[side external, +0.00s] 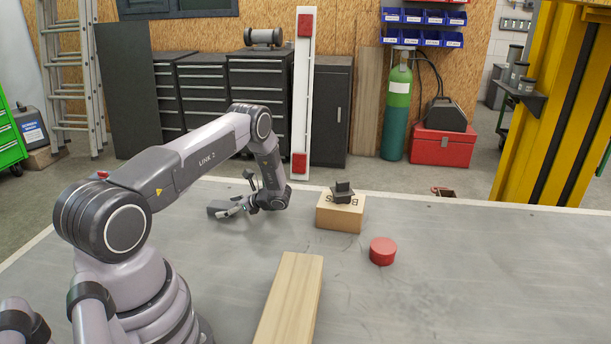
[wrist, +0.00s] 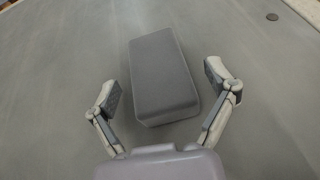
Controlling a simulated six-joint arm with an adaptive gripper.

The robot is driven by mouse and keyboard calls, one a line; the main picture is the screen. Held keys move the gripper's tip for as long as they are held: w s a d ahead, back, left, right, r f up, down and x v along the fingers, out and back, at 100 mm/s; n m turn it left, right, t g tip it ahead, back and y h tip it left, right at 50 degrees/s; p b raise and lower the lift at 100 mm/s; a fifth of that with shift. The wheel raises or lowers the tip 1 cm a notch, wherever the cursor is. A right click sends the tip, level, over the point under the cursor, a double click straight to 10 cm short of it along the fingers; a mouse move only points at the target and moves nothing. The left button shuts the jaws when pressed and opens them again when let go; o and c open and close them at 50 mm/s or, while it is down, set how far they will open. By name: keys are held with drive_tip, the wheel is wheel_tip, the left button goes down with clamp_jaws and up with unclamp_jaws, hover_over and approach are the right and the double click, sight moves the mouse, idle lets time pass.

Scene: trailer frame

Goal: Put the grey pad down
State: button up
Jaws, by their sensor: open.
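The grey pad (wrist: 163,75) is a rounded block. In the wrist view it lies slightly tilted between the fingers of my gripper (wrist: 165,88), with the grey tabletop around it. My gripper is open, with a visible gap on each side of the pad; neither finger appears to touch it. The pad appears to rest on the tabletop. In the side view my gripper (side external: 240,206) is low over the table, left of the wooden block, and it partly hides the pad there.
On the table (side external: 440,290) are a cardboard-coloured box (side external: 339,216) with a dark part (side external: 343,194) on top, a red round puck (side external: 382,251) and a long wooden beam (side external: 290,300) nearer the camera. The right side of the table is clear.

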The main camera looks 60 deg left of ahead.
drive_tip(key=v, duration=0.7)
drive_tip(key=shift+w+d+r, duration=0.15)
drive_tip(key=shift+r, duration=0.1)
